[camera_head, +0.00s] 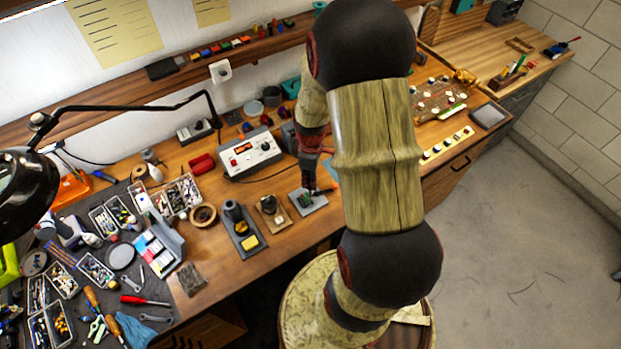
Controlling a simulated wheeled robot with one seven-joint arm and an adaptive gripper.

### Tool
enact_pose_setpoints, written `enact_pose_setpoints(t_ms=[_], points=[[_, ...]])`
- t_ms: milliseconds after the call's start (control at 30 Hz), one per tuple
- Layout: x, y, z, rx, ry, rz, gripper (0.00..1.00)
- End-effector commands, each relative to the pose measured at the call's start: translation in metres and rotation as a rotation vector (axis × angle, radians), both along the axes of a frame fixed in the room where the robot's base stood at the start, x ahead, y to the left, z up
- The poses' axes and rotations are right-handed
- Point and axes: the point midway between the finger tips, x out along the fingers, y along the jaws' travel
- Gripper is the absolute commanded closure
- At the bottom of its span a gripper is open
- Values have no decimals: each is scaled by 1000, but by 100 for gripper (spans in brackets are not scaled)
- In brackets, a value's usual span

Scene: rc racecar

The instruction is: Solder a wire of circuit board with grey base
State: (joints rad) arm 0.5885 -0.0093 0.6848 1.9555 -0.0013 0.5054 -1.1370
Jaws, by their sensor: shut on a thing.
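The circuit board with the grey base (308,203) lies on the wooden workbench (290,240), near its front edge. A small green and dark part stands on it. My gripper (309,184) points down just above this board, at its back side. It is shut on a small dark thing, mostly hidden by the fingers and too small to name. I cannot tell whether it touches the board. A soldering stand (240,230) with a dark holder and yellow sponge sits left of the board. I make out no iron in it.
A second small board on a brown base (270,210) lies between the stand and the grey base. A white station with a red display (250,152) stands behind. Tools and parts boxes crowd the dark mat (140,270) at left. Free wood lies in front of the stand.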

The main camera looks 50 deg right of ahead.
Motion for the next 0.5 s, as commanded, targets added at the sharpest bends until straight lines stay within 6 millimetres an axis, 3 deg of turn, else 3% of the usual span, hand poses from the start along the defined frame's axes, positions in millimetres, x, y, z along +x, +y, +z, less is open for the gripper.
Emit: enact_pose_setpoints(t_ms=[267, 500], points=[[0, 0, 3, 0, 0, 0, 100], [0, 0, 20, -1, -1, 0, 100]])
